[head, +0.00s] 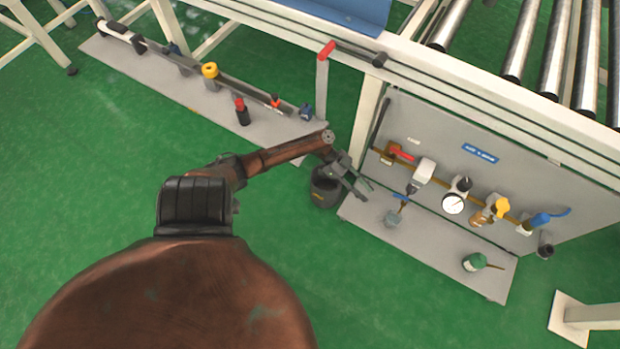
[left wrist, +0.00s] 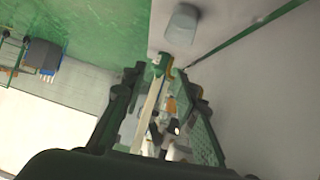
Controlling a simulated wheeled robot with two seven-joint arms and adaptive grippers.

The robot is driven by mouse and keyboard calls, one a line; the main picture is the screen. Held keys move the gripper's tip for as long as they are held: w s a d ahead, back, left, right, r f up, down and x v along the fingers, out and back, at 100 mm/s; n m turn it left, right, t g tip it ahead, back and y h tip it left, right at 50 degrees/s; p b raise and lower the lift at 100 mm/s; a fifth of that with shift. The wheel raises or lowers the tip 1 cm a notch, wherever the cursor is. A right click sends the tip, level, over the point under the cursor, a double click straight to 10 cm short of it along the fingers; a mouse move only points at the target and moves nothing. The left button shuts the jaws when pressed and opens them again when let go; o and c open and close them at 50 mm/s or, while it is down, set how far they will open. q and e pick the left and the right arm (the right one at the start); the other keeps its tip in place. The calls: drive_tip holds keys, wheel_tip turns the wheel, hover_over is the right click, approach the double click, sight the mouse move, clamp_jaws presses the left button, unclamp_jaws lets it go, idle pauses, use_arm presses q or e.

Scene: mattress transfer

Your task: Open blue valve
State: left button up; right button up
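A grey panel (head: 420,120) carries a brass pipe with several fittings. A blue valve handle (head: 541,220) sits at the pipe's right end. A smaller blue handle (head: 401,197) sits low on a branch above a grey cup (head: 392,218). I cannot tell which one the task means. My left gripper (head: 367,190) is in front of the panel's lower left edge, left of the small blue handle and apart from it. In the left wrist view its two fingers (left wrist: 165,105) are spread, with pipe fittings seen beyond them and nothing clearly held. My right gripper is not in view.
A red handle (head: 402,153), a white gauge (head: 453,204) and a yellow fitting (head: 501,208) share the pipe. A green can (head: 474,262) stands on the lower ledge. A dark bucket (head: 325,190) is beside my gripper. A roller conveyor (head: 520,40) is above. Green floor is open in front.

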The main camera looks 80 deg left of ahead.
use_arm(q)
drive_tip(key=s+d+f+g, duration=0.1)
drive_tip(key=s+d+f, duration=0.2)
drive_tip(key=s, duration=0.4)
drive_tip(key=s+d+f+n+g+y+p, duration=0.1)
drive_tip(key=s+d+f+g, duration=0.1)
drive_tip(key=s+d, duration=0.3)
drive_tip(key=s+d+f+g+y+p, duration=0.1)
drive_tip(key=s+d+f, duration=0.3)
drive_tip(key=s, duration=0.6)
drive_tip(key=shift+d+n+g, duration=0.25)
drive_tip(key=shift+n+g, duration=0.05)
drive_tip(key=shift+g, duration=0.4)
